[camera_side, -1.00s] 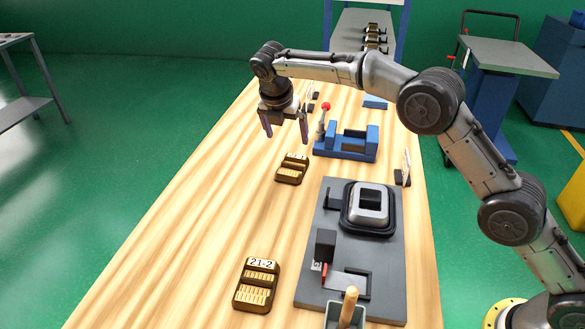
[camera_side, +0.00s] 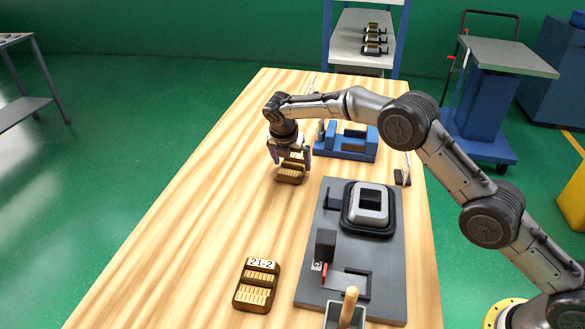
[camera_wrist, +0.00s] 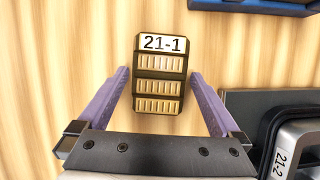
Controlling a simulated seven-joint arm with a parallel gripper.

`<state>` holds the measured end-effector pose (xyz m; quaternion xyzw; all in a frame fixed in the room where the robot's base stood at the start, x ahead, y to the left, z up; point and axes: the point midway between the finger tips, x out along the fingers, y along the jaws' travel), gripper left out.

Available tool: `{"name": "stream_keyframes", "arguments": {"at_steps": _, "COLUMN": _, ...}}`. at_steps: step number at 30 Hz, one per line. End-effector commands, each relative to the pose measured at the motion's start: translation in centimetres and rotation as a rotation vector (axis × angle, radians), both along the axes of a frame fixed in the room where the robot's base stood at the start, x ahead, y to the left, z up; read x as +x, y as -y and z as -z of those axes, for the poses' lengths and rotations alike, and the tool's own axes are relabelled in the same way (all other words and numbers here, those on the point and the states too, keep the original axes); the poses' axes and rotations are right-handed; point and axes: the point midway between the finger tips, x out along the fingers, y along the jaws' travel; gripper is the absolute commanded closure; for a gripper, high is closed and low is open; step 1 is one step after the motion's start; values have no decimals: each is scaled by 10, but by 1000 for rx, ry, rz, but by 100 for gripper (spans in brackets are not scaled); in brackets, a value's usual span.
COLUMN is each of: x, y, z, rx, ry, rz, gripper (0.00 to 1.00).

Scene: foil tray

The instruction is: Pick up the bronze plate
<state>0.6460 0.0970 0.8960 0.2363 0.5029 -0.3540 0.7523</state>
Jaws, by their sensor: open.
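A bronze plate labelled 21-1 (camera_wrist: 160,76) lies flat on the wooden table. It also shows in the side view (camera_side: 289,177), its far part hidden by my gripper. My gripper (camera_side: 290,161) is open above this plate, fingers pointing down. In the wrist view the fingertips (camera_wrist: 160,73) lie to the left and right of the plate, with a gap on each side. I cannot tell the exact height left between fingertips and table. A second bronze plate, labelled 21-2 (camera_side: 256,285), lies nearer on the table.
A grey base board (camera_side: 389,273) with a square black-and-silver frame (camera_side: 384,229) stands to the right. A blue fixture (camera_side: 340,152) stands just behind and right of my gripper. A wooden-handled tool (camera_side: 349,305) is at the front. The table's left side is clear.

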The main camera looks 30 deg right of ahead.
Motion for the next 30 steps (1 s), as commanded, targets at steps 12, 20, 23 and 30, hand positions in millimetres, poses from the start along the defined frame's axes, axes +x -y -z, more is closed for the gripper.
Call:
{"name": "stream_keyframes", "arguments": {"at_steps": 12, "x": 2, "y": 2, "z": 6, "rx": 0, "ry": 0, "rz": 0, "gripper": 16}}
{"name": "stream_keyframes", "arguments": {"at_steps": 20, "x": 1, "y": 2, "z": 6, "rx": 0, "ry": 0, "rz": 0, "gripper": 63}}
{"name": "stream_keyframes", "arguments": {"at_steps": 23, "x": 1, "y": 2, "z": 6, "rx": 0, "ry": 0, "rz": 0, "gripper": 81}}
{"name": "stream_keyframes", "arguments": {"at_steps": 30, "x": 3, "y": 2, "z": 3, "rx": 1, "ry": 6, "rz": 0, "gripper": 100}}
